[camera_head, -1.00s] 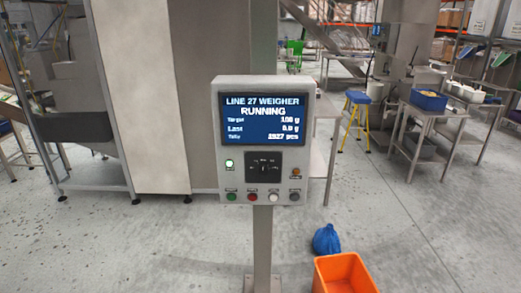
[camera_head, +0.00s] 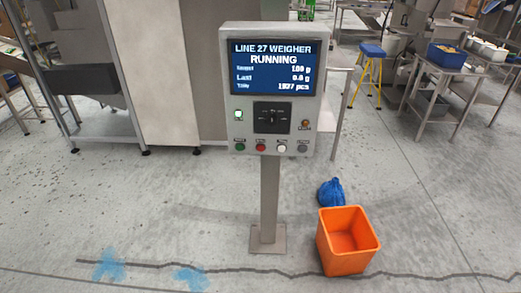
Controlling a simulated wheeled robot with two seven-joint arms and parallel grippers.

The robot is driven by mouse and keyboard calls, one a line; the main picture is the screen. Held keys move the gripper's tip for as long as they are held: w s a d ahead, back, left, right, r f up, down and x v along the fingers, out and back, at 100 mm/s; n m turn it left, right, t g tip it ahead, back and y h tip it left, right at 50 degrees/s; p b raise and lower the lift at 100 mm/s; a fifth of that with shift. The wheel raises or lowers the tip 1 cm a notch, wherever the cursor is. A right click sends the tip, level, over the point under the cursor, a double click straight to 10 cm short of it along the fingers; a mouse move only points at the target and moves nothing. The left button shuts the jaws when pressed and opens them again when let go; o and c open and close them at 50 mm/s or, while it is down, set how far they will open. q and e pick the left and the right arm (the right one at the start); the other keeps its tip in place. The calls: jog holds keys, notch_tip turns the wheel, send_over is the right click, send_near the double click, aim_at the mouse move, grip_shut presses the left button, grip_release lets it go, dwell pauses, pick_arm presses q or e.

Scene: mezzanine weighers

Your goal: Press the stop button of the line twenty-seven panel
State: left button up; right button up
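The line 27 weigher panel (camera_head: 229,105) stands upright on a grey post (camera_head: 269,200) in the middle of the view. Its blue screen (camera_head: 272,67) reads "LINE 27 WEIGHER" and "RUNNING". Along its lower edge is a row of buttons: green (camera_head: 240,147), red (camera_head: 261,147), white (camera_head: 282,148) and dark grey (camera_head: 303,148). Their labels are too small to read; the red one looks like the stop button. Neither gripper is in view.
An orange bin (camera_head: 345,262) and a blue bag (camera_head: 331,192) are on the floor right of the post. A large machine (camera_head: 150,70) stands behind left. A blue-topped stool (camera_head: 371,50) and steel tables (camera_head: 436,72) are behind right. The floor before the panel is clear.

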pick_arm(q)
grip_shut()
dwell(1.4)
